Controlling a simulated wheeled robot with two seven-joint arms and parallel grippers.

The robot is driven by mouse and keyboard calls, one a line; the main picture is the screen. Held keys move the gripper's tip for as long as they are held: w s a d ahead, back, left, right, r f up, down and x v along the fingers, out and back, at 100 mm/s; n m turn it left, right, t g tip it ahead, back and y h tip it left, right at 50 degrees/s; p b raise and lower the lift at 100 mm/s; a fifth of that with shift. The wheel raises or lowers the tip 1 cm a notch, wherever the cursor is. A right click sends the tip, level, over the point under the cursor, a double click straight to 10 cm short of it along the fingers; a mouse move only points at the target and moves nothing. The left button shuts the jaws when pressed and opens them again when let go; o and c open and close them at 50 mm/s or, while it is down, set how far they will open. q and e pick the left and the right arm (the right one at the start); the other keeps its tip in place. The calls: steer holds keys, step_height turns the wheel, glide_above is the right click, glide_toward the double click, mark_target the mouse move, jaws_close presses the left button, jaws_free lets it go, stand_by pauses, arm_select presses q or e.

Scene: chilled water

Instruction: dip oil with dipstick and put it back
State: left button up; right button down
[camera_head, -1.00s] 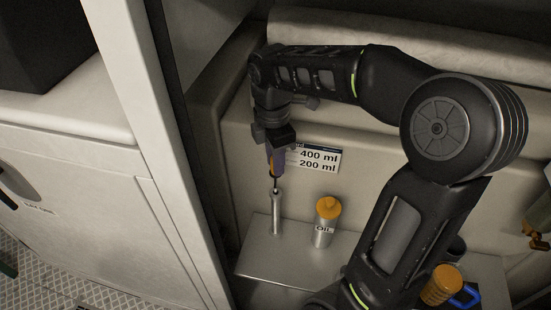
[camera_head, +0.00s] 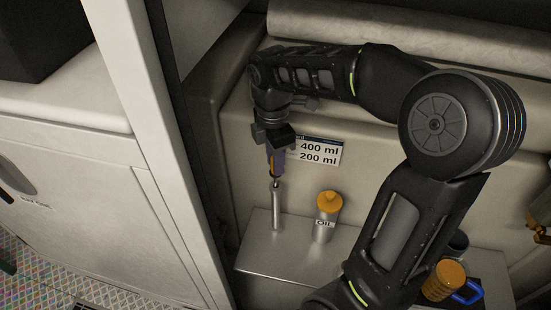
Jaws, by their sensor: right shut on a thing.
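The dipstick's rod is not visible, and the gripper's fingers hide most of the handle. A metal oil bottle (camera_head: 325,217) with an orange cap and an "OIL" label stands to the right of the tube. My left gripper is not in view.
A sign (camera_head: 318,152) marked 400 ml and 200 ml is on the wall behind the gripper. An orange cap (camera_head: 444,281) and a blue handle (camera_head: 467,293) are at the lower right, beyond my arm. A pale post (camera_head: 150,130) stands at the left.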

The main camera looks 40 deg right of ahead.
steer(key=shift+f+b, duration=0.55)
steer(key=shift+f, duration=0.25)
steer(key=c, duration=1.2)
jaws_free()
steer(key=shift+o, duration=0.2)
steer(key=shift+a+r, duration=0.15)
steer(key=shift+r, duration=3.85)
